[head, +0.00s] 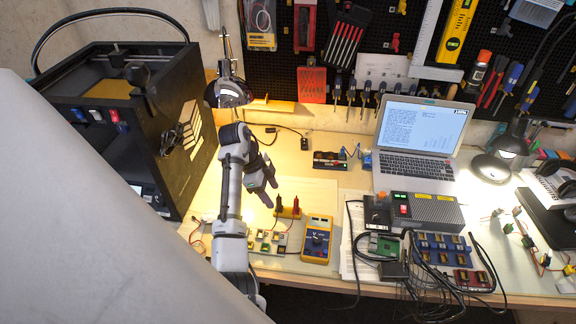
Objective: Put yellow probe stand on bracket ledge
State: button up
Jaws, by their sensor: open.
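The yellow probe stand (287,212) is on the bench, with a dark probe and a red probe upright in it. The bracket ledge (272,105) is a yellow-orange strip low on the wall, right of the lamp head; no stand shows on it. My gripper (271,194) is open, pointing down and to the right, just above and left of the probe stand in the picture. It appears empty and apart from the stand, though the exact gap is hard to tell. My arm rises from the lower middle.
A black-framed machine (120,110) stands left of my arm. A lamp head (229,92) hangs near the ledge. A yellow multimeter (317,239) and small circuit boards (268,241) lie close to the stand. A laptop (418,145) and cables occupy the right. Bench behind the stand is mostly clear.

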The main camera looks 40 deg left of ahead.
aim_at(278, 207)
jog(key=shift+x, duration=3.45)
jog(key=shift+s+a+f, duration=0.1)
jog(key=shift+a, duration=0.05)
jog(key=shift+c, duration=0.2)
jog(key=c, duration=1.2)
